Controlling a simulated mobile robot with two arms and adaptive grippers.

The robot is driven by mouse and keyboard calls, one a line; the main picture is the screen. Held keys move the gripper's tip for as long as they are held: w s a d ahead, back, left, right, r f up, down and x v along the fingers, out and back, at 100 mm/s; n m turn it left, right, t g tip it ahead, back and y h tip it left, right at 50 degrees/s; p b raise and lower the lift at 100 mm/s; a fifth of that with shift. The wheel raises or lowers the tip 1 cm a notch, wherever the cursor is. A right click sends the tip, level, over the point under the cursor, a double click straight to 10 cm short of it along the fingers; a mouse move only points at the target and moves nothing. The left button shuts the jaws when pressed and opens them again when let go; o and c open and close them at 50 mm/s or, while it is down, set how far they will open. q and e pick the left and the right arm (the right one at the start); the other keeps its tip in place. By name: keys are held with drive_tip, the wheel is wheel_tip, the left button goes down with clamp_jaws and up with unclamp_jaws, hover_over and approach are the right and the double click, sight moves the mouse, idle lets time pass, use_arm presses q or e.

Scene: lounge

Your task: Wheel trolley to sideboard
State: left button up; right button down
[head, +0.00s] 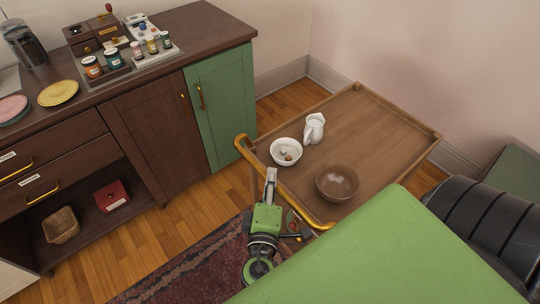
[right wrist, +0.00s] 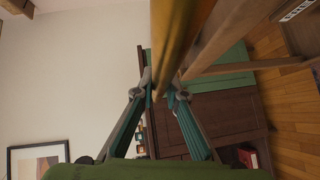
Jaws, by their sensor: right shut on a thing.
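The trolley (head: 375,125) has a wooden tray top and a curved brass handle (head: 305,212) on its near left side. It stands to the right of the sideboard (head: 150,130), a dark wood unit with one green door, and a strip of floor shows between them. My right gripper (head: 270,175) is at the middle of the handle. In the right wrist view the fingers of my right gripper (right wrist: 165,92) are closed around the brass bar (right wrist: 170,45). My left gripper is not in view.
A white bowl (head: 286,152) with small items, a white jug (head: 314,128) and a brown bowl (head: 338,182) stand on the trolley. A dark red rug (head: 185,270) lies in front. A black ribbed chair (head: 490,225) is at right. Walls close off the back.

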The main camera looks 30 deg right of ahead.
drive_tip(key=c, duration=2)
unclamp_jaws()
drive_tip(key=shift+d, duration=0.1)
drive_tip(key=v, duration=1.2)
